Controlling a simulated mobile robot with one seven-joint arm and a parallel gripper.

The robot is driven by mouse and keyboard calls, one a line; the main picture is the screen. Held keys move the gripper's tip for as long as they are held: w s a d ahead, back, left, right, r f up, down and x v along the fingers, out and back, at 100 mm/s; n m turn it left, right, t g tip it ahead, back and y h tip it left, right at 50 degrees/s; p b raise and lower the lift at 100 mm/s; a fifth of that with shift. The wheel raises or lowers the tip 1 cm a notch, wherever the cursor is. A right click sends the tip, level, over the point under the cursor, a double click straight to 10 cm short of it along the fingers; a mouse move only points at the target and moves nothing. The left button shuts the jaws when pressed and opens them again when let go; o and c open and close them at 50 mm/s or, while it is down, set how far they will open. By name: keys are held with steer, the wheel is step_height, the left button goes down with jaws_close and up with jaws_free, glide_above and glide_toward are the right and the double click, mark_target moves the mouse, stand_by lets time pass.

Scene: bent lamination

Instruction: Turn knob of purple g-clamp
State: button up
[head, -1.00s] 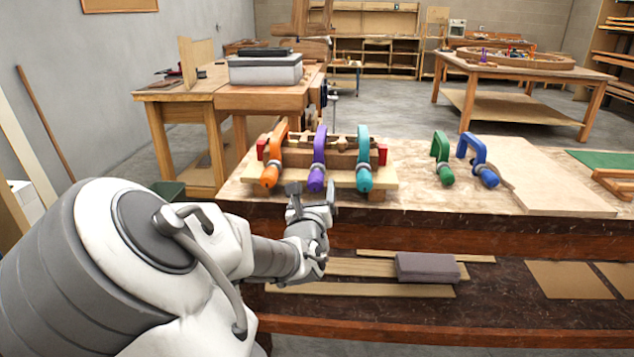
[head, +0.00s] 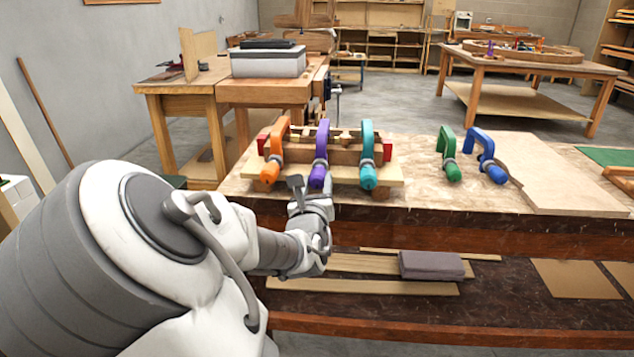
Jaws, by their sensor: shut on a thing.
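The purple g-clamp (head: 321,146) stands on the wooden lamination form between an orange clamp and a teal clamp. Its purple knob (head: 317,177) points toward me at the front. My gripper (head: 312,187) reaches up to this knob from the front and below, with one finger on each side. The gripper is shut on the purple knob. The gripper's fingers hide the lower end of the knob.
The orange clamp (head: 277,148) is close on the left and the teal clamp (head: 367,150) on the right. A green clamp (head: 447,148) and a blue clamp (head: 483,152) stand further right, beside a flat board (head: 560,180). The bench's front edge runs below my gripper.

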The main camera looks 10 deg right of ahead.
jaws_close()
steer(key=shift+r+p, duration=0.1)
steer(key=shift+p, duration=0.35)
